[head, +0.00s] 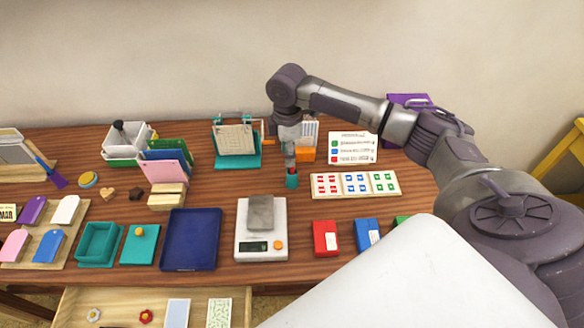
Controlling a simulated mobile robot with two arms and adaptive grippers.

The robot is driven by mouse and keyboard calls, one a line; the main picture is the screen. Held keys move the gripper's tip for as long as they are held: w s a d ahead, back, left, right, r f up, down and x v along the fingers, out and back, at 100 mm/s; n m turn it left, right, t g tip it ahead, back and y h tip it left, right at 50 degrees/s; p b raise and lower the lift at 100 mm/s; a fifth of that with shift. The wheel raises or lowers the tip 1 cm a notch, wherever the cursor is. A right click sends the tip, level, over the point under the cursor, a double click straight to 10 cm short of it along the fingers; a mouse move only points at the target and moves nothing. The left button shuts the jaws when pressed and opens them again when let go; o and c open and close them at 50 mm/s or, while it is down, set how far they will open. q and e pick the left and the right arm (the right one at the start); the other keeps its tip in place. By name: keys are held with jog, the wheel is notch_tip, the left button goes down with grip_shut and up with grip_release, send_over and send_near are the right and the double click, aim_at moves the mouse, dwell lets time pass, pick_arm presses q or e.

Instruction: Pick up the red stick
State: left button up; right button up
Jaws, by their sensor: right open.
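My right gripper (290,164) reaches down from the arm at the right and points at the table. It is open, with its fingertips just above a small teal holder (291,182). A small bit of red (293,172) shows at the fingertips, over the holder. It looks like the top of the red stick, but most of it is hidden by the gripper and the holder. I cannot tell whether the fingers touch it. My left gripper is not in view.
A sample card with red, blue and green marks (355,193) lies right of the holder. A scale (246,246) bearing a grey block is in front. Red (325,241) and blue (366,233) boxes stand front right. An orange holder (306,154) is close behind the gripper.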

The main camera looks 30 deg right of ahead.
aim_at(292, 170)
jog(key=f, duration=0.2)
jog(key=s+f, duration=0.1)
jog(key=shift+d+f+p, duration=0.35)
jog(key=shift+f, duration=0.45)
grip_shut()
